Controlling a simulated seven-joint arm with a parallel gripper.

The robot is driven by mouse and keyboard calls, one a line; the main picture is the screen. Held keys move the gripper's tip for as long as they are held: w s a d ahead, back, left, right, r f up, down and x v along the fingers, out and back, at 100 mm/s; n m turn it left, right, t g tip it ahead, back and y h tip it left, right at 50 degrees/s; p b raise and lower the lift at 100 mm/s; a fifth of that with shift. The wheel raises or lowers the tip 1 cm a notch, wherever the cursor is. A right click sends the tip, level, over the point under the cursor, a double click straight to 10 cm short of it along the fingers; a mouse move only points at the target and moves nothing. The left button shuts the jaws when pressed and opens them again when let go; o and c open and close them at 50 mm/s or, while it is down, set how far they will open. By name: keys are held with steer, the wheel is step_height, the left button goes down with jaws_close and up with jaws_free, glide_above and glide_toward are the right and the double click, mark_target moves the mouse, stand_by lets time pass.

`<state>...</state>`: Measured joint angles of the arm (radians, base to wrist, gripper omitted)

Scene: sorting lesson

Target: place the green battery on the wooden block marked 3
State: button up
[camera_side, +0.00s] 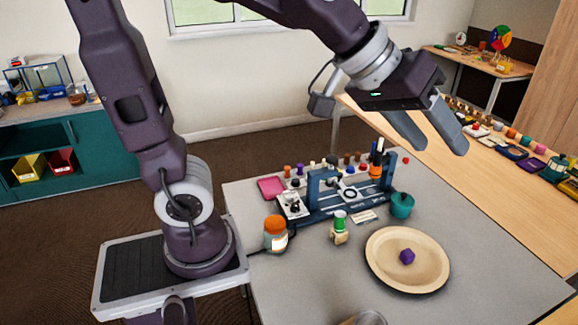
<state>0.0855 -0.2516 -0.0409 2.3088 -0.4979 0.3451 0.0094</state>
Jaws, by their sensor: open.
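The green battery (340,219) has a pale top and stands upright in the middle of the table. Directly beneath it in the picture is a small wooden block (339,237), and the battery appears to rest on it. Any number on the block is too small to read. My gripper (437,146) is open and empty, raised high above the table, to the right of the battery and well apart from it.
Beside the block are an orange-lidded jar (275,238) at left and a teal cup (402,206) at right. A beige plate (438,279) holding a purple polyhedron (407,257) lies in front. A blue rig (323,190) stands behind. The table's front right is clear.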

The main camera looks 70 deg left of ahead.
steer(key=s+a+f+m+g+y, duration=0.1)
steer(key=s+a+f, duration=0.1)
steer(key=s, duration=0.7)
steer(key=s+a+f+m+g+y, duration=0.1)
steer(key=s+a+f+m+y, duration=0.1)
steer(key=s+a, duration=0.3)
steer(key=s+f, duration=0.1)
steer(key=s, duration=0.3)
steer(key=shift+s+a+f+g, duration=0.3)
steer(key=shift+f+g, duration=0.05)
steer(key=shift+g, duration=0.05)
